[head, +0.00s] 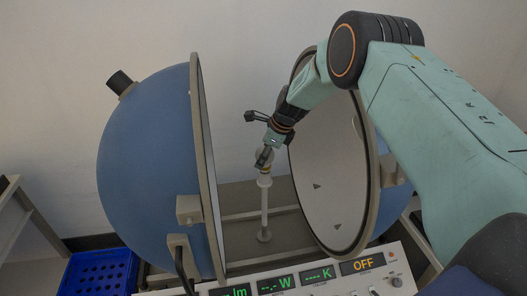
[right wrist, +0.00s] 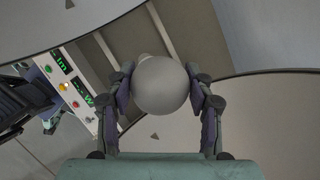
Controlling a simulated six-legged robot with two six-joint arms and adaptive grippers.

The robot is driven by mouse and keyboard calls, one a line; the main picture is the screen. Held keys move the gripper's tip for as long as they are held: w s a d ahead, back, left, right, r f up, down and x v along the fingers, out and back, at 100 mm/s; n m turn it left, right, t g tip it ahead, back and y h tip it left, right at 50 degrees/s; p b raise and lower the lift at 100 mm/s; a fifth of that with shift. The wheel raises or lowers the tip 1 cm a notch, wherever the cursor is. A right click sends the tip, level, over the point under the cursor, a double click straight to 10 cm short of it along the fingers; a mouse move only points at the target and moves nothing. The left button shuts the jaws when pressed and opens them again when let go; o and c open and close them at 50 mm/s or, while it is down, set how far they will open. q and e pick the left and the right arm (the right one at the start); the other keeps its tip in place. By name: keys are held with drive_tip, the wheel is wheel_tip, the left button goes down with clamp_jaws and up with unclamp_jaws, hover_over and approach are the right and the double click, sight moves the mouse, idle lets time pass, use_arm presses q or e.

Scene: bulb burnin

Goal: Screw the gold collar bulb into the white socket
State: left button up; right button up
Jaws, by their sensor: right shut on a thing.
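A white post with the white socket (head: 264,182) at its top stands between the two halves of the opened blue sphere. My right gripper (head: 265,157) is at the top of this post, shut on a bulb. In the right wrist view the bulb's pale round globe (right wrist: 162,88) sits between the two fingers of my right gripper (right wrist: 163,92), which touch it on both sides. The bulb's collar is hidden, so I cannot tell its colour or whether it is seated in the socket. My left gripper is not in view.
The blue left half-sphere (head: 150,165) and the open right half (head: 335,180) stand close on either side of the post. A control panel (head: 300,283) with green displays and an orange "OFF" is in front. A blue crate (head: 98,274) is at lower left.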

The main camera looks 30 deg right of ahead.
drive_tip(key=shift+m+h, duration=0.4)
drive_tip(key=shift+m, duration=0.4)
drive_tip(key=shift+m+t+h, duration=0.3)
drive_tip(key=shift+m+h, duration=0.4)
drive_tip(key=shift+m, duration=1.2)
drive_tip(key=o, duration=1)
drive_tip(key=shift+o, duration=0.2)
drive_tip(key=shift+d, duration=0.1)
